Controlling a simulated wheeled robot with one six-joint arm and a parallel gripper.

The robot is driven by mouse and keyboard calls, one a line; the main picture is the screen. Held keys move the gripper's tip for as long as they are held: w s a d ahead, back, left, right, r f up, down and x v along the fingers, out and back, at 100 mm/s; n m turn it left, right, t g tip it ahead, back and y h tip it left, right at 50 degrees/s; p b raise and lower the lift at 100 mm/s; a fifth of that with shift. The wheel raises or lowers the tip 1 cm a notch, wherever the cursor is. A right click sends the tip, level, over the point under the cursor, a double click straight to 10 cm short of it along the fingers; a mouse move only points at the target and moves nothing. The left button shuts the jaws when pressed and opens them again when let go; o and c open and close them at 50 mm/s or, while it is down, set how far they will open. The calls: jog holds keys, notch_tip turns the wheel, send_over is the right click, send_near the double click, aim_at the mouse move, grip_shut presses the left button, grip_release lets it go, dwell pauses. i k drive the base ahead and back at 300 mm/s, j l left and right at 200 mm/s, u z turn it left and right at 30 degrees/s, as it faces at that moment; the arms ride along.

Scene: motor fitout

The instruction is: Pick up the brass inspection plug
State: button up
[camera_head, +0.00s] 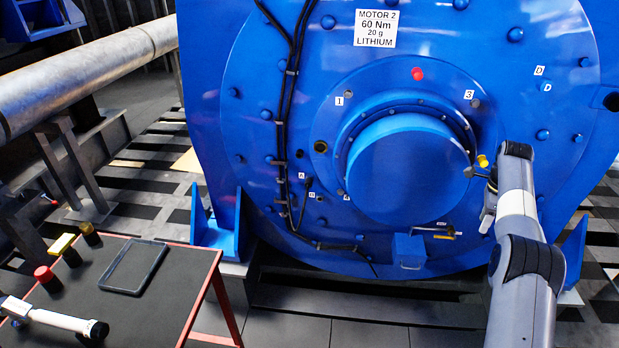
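A small yellow, brass-looking plug (483,161) shows at the right edge of the motor's round blue hub, close to the end of my arm. My gripper (480,176) is small in this view, right beside the plug and partly hidden by my wrist. I cannot tell whether its fingers touch the plug or are apart from it.
The big blue motor (275,80) fills the middle, with dark cables down its left side. A blue box (409,250) and a brass-coloured handle (445,236) sit below the hub. A red-edged table (180,290) at lower left holds a dark tray (152,252), a tool (55,320) and coloured-top pieces.

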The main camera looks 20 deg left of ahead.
aim_at(86, 228)
jog(key=u, duration=2.25)
jog(key=i+l+u, duration=0.1)
jog(key=u, duration=0.3)
jog(key=i+l+u, duration=0.1)
jog(key=u, duration=0.35)
jog(key=l+u, duration=0.1)
jog(key=u, duration=0.3)
jog(key=i+l, duration=0.15)
jog(key=l, duration=0.3)
jog(key=i+l, duration=0.1)
jog(key=l, duration=0.35)
jog(key=i+l, duration=0.15)
jog(key=l, duration=0.3)
jog(key=i+l, duration=0.15)
jog(key=l, duration=0.25)
jog(key=i+l+u, duration=0.1)
jog(key=l, duration=0.35)
jog(key=i+l, duration=0.15)
jog(key=l, duration=0.3)
